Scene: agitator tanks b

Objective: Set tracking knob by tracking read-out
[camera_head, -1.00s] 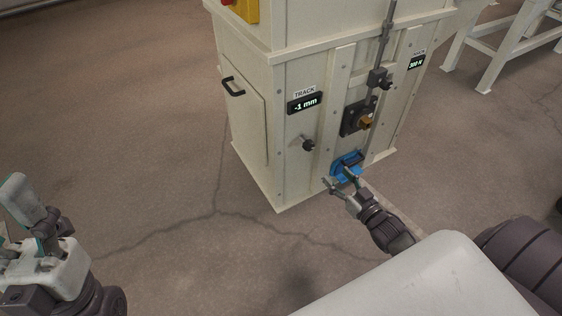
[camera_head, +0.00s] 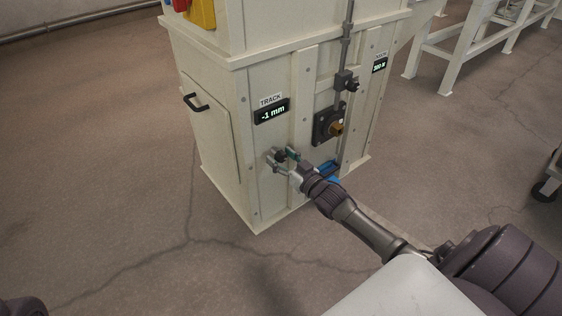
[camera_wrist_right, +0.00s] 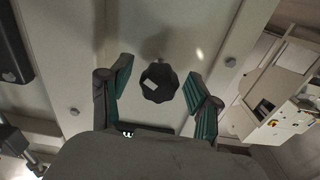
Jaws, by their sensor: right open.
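The tracking read-out (camera_head: 272,112) on the cream machine cabinet shows "-1 mm" under a "TRACK" label. The tracking knob is a dark lobed knob with a pale mark; it shows in the right wrist view (camera_wrist_right: 159,82), and in the head view my gripper mostly hides it. My right gripper (camera_head: 281,154) is open at the knob. In the right wrist view its two green-padded fingers (camera_wrist_right: 159,100) stand on either side of the knob, with a gap on both sides. Of my left arm only a dark bit shows at the head view's bottom left corner; its gripper is out of view.
On the cabinet, a black plate with a brass-coloured fitting (camera_head: 337,130) sits right of the knob. A blue part (camera_head: 328,171) is low behind my right arm. A second read-out (camera_head: 379,65) and a black handle (camera_head: 195,102) are also there. The floor at left is clear.

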